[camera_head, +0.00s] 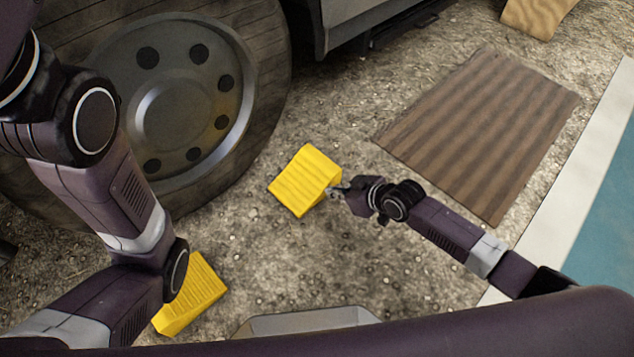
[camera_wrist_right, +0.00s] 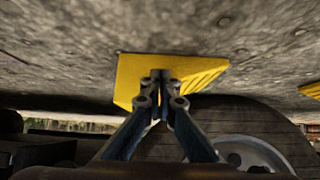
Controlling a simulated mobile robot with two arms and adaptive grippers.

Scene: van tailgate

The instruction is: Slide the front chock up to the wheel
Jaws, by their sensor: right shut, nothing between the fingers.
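A yellow ribbed wedge chock (camera_head: 300,182) lies on the gravel to the right of the big wheel (camera_head: 185,95), with a strip of bare ground showing between them in the head view. My right gripper (camera_head: 338,188) is shut and empty, its fingertips at the chock's right end. In the right wrist view the closed fingertips (camera_wrist_right: 162,76) overlap the face of this chock (camera_wrist_right: 130,80); whether they touch it is hard to tell. A second yellow chock (camera_head: 195,293) lies lower left, partly behind my left arm. My left gripper is out of view.
A brown ribbed mat (camera_head: 485,130) lies on the ground to the right. A tan curved piece (camera_head: 537,15) lies at the top right. A white-edged blue area (camera_head: 605,215) is at the far right. Gravel is clear below the near chock.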

